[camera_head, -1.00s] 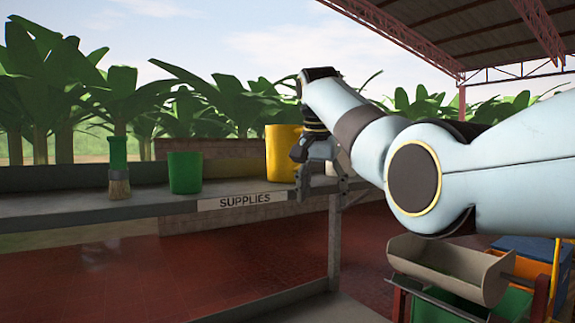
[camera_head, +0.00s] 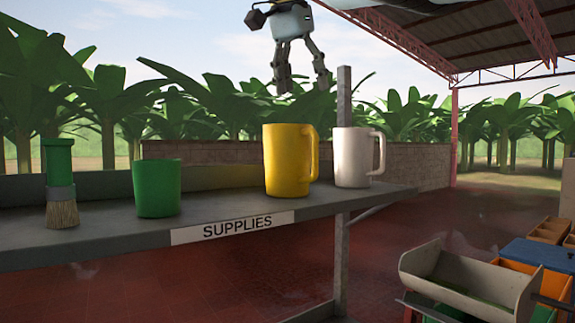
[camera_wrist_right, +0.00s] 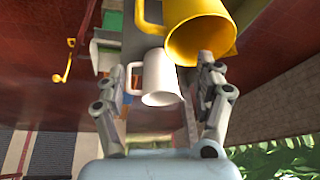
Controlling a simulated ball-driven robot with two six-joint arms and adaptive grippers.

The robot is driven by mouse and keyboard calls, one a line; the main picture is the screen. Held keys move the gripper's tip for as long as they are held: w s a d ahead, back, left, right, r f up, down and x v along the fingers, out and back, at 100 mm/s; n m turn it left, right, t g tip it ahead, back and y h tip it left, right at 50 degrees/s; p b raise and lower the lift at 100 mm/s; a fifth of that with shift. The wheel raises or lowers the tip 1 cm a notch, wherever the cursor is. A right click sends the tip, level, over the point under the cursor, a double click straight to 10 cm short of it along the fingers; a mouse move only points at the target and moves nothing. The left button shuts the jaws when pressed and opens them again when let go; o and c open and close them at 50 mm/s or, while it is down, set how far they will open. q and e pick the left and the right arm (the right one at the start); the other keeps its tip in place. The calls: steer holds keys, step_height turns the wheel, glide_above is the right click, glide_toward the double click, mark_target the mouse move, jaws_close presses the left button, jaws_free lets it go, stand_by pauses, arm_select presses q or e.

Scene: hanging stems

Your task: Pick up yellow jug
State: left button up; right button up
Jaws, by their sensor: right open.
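The yellow jug (camera_head: 286,162) stands upright on the supplies shelf, its handle toward the right. It also shows at the top of the right wrist view (camera_wrist_right: 198,30), with its round mouth toward the camera. My right gripper (camera_head: 303,83) hangs above the yellow jug with its fingers pointing down, apart and empty. In the right wrist view the white jug (camera_wrist_right: 158,80) appears between the open fingers, below them and not gripped. The yellow jug lies near the right finger in that view. My left gripper is in neither view.
The white jug (camera_head: 353,158) stands just right of the yellow jug's handle. A green cup (camera_head: 157,189) and a green-handled brush (camera_head: 60,185) stand to the left. The shelf (camera_head: 110,232) carries a SUPPLIES label (camera_head: 236,227). A post (camera_head: 342,255) rises behind the jugs.

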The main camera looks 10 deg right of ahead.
mark_target(307, 129)
steer(key=x, duration=0.3)
steer(key=shift+s+d+f, duration=0.15)
steer(key=shift+s+f, duration=0.05)
steer(key=shift+f, duration=0.15)
steer(key=shift+w+d+f, duration=0.1)
steer(key=shift+w+f, duration=0.05)
steer(key=shift+f, duration=0.15)
steer(key=x, duration=0.5)
steer(key=shift+w+f+p, duration=0.1)
steer(key=shift+p, duration=0.2)
steer(key=shift+c, duration=0.5)
steer(key=c, duration=1.1)
jaws_close()
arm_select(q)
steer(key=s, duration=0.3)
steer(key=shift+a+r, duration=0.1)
